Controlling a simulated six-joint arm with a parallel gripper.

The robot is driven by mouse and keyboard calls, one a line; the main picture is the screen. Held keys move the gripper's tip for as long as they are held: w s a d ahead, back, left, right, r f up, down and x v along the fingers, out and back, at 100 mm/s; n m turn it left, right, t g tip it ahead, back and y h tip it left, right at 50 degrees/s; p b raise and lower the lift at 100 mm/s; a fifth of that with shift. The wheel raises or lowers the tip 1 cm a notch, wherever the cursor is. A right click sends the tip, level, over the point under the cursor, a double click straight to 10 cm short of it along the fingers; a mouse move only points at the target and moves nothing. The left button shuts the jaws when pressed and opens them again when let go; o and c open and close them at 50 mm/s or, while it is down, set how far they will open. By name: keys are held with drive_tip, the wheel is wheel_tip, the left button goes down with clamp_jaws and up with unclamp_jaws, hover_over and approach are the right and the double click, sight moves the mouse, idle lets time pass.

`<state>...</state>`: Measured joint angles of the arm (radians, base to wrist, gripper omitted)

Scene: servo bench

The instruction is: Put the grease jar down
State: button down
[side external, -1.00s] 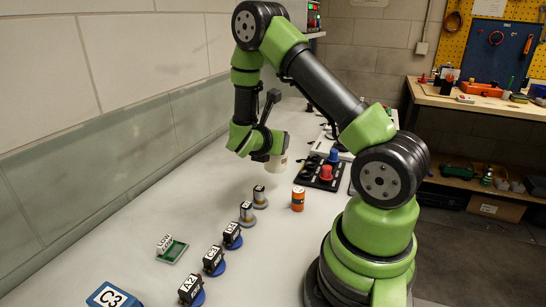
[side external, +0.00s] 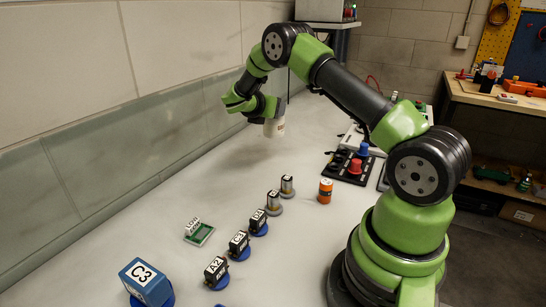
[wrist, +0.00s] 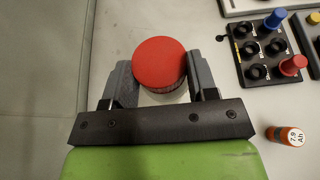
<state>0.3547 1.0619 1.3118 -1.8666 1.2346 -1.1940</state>
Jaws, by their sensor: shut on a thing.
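The grease jar shows as a white body (side external: 274,127) in the side external view and as a round red lid (wrist: 159,64) over a pale body in the wrist view. My gripper (side external: 268,112) is shut on it, with one finger on each side of the jar in the wrist view (wrist: 160,78). The jar hangs about upright over a bare part of the bench (side external: 225,165). It looks a little above the surface, but the exact gap is hard to tell.
A black control panel (side external: 349,167) with red and blue knobs and an orange battery (side external: 325,191) stand to the right. The wall runs along the left.

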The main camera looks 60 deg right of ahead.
sight(270, 136)
wheel_tip(270, 136, down, 9)
drive_tip(key=shift+f, duration=0.1)
idle(0.3)
drive_tip(key=shift+f, duration=0.15)
drive_tip(key=shift+c, duration=2)
unclamp_jaws()
